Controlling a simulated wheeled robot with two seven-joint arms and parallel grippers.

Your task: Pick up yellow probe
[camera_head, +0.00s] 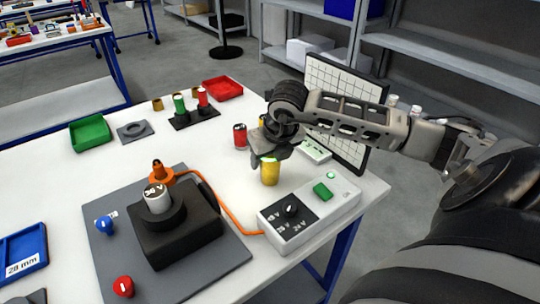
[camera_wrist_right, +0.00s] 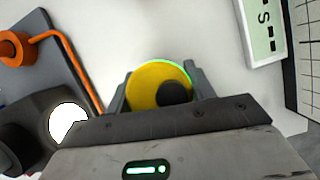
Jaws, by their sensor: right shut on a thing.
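The yellow probe (camera_head: 270,173) is a short upright cylinder near the right end of the white table, behind the grey control box. In the right wrist view it shows from above as a yellow disc (camera_wrist_right: 157,84) with a green rim and a dark round spot. My right gripper (camera_head: 268,156) is over it, shut on it, with a finger on either side in the wrist view (camera_wrist_right: 160,92). I cannot tell whether the probe touches the table. My left gripper is not in view.
The control box (camera_head: 310,213) with dial and green button stands in front. A red cylinder (camera_head: 240,137) stands just left. A gridded panel (camera_head: 345,85) rises behind. Green (camera_head: 90,132) and red trays (camera_head: 222,89) lie further back.

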